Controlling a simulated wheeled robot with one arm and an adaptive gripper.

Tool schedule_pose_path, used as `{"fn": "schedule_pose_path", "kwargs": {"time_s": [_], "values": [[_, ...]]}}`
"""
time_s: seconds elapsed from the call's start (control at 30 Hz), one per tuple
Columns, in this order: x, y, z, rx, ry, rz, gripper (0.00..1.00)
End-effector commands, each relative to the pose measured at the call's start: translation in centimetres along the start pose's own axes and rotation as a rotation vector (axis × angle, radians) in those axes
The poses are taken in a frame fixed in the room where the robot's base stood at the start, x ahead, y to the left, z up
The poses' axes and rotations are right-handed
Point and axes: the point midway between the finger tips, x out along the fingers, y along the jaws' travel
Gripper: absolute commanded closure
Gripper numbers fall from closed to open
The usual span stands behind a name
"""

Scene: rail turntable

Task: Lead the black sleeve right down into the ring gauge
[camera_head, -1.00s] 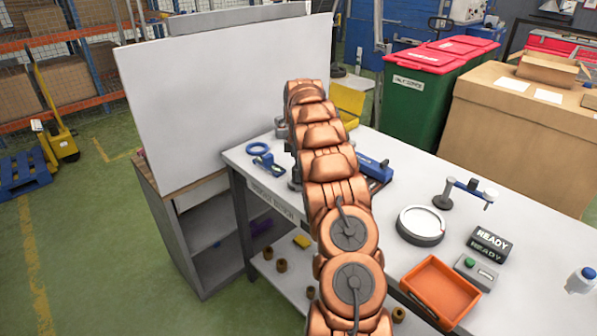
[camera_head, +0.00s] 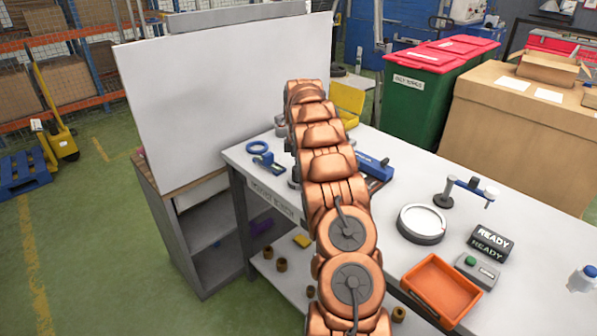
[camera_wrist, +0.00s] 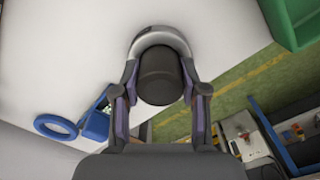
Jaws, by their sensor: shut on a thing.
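The black sleeve (camera_wrist: 160,78) is between the two fingers of my gripper (camera_wrist: 160,92) in the wrist view, its round end facing the camera. My gripper is shut on it, one finger on each side. A grey metallic ring (camera_wrist: 160,33), seemingly the ring gauge, curves around the far side of the sleeve. The near part of this ring is hidden by the sleeve and fingers. I cannot tell how deep the sleeve sits in it. In the head view my arm hides my gripper, the sleeve and most of that spot.
A blue ring (camera_head: 257,147) and a blue device (camera_head: 267,162) lie left of my arm. On the bench's right are a round dial-like disc (camera_head: 422,223), an orange tray (camera_head: 441,288), a READY block (camera_head: 490,243) and a small stand (camera_head: 443,201). A white panel (camera_head: 225,95) stands behind.

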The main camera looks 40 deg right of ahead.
Motion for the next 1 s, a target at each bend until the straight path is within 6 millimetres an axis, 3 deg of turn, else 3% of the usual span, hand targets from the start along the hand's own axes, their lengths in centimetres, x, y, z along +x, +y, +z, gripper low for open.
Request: {"fn": "schedule_pose_path", "kwargs": {"time_s": [1.0], "values": [[0.78,0.01,-0.03,-0.001,0.0,0.001,1.0]]}}
